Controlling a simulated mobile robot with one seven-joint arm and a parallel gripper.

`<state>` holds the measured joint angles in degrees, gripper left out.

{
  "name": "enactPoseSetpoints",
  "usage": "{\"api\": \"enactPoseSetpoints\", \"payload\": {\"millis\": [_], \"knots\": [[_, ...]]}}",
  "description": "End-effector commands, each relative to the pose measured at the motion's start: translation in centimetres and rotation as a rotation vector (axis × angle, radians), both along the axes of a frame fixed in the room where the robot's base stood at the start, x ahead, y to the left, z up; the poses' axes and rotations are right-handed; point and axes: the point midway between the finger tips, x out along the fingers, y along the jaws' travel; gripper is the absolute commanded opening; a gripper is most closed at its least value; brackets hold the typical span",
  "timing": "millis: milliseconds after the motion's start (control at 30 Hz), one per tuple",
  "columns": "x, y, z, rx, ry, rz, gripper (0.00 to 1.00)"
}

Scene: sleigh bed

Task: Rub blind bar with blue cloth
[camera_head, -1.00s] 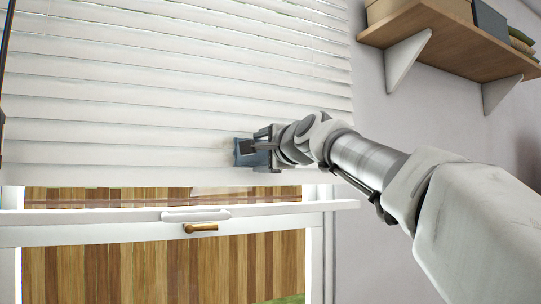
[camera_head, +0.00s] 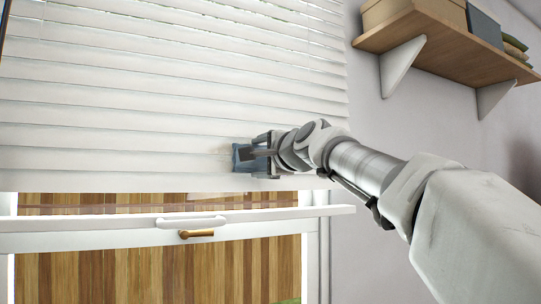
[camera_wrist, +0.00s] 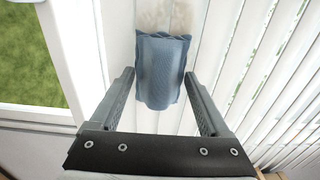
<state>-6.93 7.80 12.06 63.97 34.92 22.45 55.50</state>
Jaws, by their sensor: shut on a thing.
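The blue cloth (camera_head: 243,158) is a folded, ribbed piece held at the lower part of the white blind, just above its bottom edge. It also shows in the wrist view (camera_wrist: 162,72). My gripper (camera_head: 262,156) is shut on the cloth, with a finger on each side of it in the wrist view (camera_wrist: 158,78). The cloth appears to be against the blind bar (camera_head: 110,182), the wide white bottom strip of the blind; exact contact is hard to tell. A brownish smudge (camera_wrist: 152,14) shows on the white surface beyond the cloth.
Below the blind is a white window frame (camera_head: 90,241) with a brass handle (camera_head: 197,233). Slats (camera_head: 130,100) fill the area above. A wooden shelf (camera_head: 440,45) with boxes is on the wall at upper right. Bare wall lies between shelf and arm.

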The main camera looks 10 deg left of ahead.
Motion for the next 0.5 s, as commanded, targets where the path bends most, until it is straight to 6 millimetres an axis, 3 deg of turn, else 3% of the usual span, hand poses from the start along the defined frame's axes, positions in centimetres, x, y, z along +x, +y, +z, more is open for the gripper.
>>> {"api": "enactPoseSetpoints", "payload": {"millis": [500], "knots": [[-1.7,2.9,0.2,-0.001,0.003,0.003,0.36]]}}
